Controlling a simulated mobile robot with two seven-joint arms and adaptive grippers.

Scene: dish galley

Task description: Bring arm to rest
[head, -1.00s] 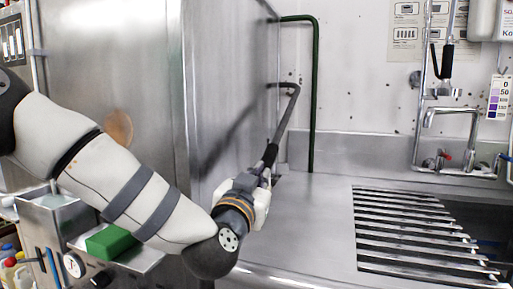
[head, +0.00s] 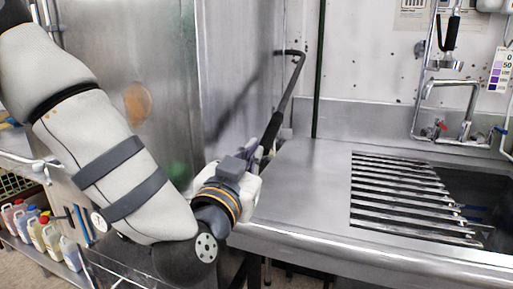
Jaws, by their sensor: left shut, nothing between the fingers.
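My left arm comes in from the left, and its left gripper (head: 272,146) is in front of the steel machine, above the left end of the steel counter (head: 300,190). The gripper is shut and empty. Its fingertips are partly hidden behind its own wrist and body. A dark bent handle bar (head: 291,85) runs down from the machine's side to just beside the gripper. I cannot tell whether they touch. My right gripper is not in view.
The steel machine (head: 160,60) stands behind my left arm. A slatted rack (head: 405,195) lies in the counter at right, beside a sink basin and a faucet (head: 440,100). Several bottles (head: 45,235) stand on a low shelf at lower left.

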